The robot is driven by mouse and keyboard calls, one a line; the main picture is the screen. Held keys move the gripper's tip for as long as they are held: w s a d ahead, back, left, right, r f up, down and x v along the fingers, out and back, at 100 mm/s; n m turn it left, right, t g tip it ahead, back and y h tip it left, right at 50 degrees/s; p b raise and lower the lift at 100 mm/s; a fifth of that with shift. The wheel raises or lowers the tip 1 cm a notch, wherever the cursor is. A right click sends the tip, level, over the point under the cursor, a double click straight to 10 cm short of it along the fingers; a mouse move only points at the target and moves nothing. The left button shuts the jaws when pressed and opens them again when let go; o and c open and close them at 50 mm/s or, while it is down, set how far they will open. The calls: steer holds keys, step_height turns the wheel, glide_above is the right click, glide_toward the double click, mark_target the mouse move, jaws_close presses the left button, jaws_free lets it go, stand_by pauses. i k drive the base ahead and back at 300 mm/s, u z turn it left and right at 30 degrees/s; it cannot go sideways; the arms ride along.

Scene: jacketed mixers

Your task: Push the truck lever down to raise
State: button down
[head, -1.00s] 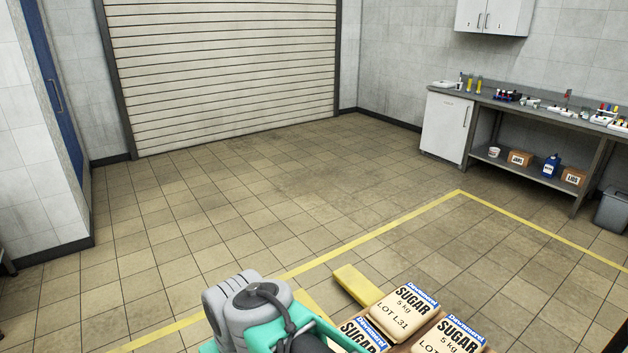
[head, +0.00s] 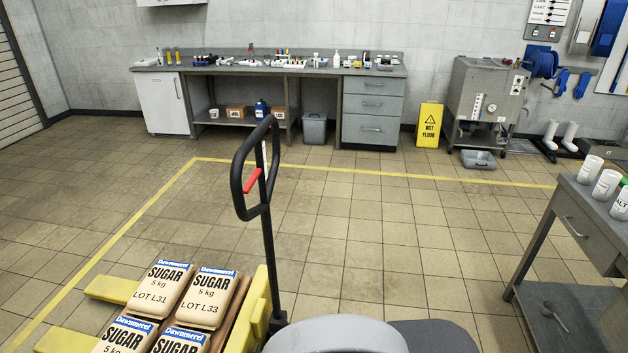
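The pallet truck's black loop handle (head: 258,170) stands upright in the middle of the head view, on a dark shaft. A red lever (head: 252,180) sits inside the loop, on its left side. The yellow truck forks (head: 112,289) show at the lower left, under a load of sugar bags (head: 207,297) marked SUGAR 5 kg. Part of my own body fills the bottom middle, in front of the truck's base. My gripper is not in view, so nothing shows touching the lever.
A grey workbench (head: 370,71) with bottles and racks lines the far wall. A yellow wet floor sign (head: 429,125) and a steel machine (head: 487,92) stand right of it. A metal table (head: 572,222) with white tubs is at the right. Tiled floor between is clear, marked by a yellow line.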

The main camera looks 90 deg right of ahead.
mark_target(254, 178)
steer(key=k, duration=0.5)
steer(key=z, duration=2.3)
steer(key=i, duration=0.5)
steer(key=u, duration=0.95)
steer(key=k, duration=1.3)
steer(key=u, duration=0.3)
steer(key=i, duration=0.8)
